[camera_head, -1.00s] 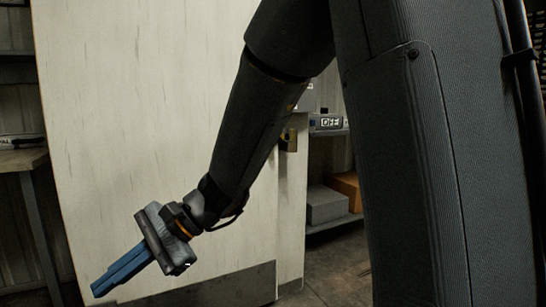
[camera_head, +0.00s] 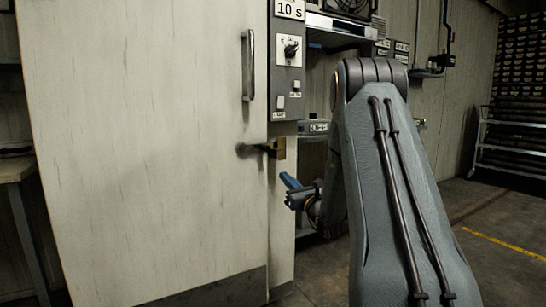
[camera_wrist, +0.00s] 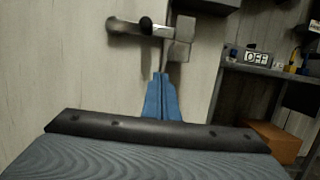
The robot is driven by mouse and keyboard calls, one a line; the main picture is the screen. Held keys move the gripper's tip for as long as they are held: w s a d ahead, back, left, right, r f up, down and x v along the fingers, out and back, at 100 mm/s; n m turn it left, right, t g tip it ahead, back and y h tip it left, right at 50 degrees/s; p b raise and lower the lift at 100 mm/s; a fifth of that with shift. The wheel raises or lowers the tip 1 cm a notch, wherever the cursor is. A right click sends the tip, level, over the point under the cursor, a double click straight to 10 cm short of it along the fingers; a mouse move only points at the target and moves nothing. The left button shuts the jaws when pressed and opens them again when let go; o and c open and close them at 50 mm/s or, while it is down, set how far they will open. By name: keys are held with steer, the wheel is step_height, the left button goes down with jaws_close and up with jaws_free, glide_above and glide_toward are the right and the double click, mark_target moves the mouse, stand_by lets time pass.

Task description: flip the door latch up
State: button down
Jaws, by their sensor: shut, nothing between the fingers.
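The door latch (camera_head: 262,150) is on the right edge of the pale door (camera_head: 140,150), below the vertical handle. Its dark lever lies about level, pointing left from a brass-coloured plate. In the wrist view the latch (camera_wrist: 145,27) is at the top, with its bar level and a dark round knob on it. My gripper (camera_head: 286,177) is just below and right of the latch, its blue fingers pointing up and left. In the wrist view the fingers (camera_wrist: 162,80) are together, empty, and their tips show below the latch plate. Contact with the latch cannot be told.
A grey control panel (camera_head: 287,65) with a knob and switches is above and right of the latch. The vertical door handle (camera_head: 248,65) is above it. Shelving with an orange-brown box (camera_wrist: 275,140) stands to the right in the wrist view. A bench (camera_head: 16,170) is at the left.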

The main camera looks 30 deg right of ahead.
mark_target(266, 147)
steer(key=b+x, duration=0.2)
steer(key=x, duration=0.8)
steer(key=shift+w+a+b, duration=0.1)
steer(key=shift+w+b, duration=0.15)
steer(key=shift+b, duration=0.15)
step_height(266, 147, up, 3)
steer(key=shift+s+r+b, duration=0.2)
steer(key=shift+b, duration=0.1)
steer(key=shift+r, duration=0.35)
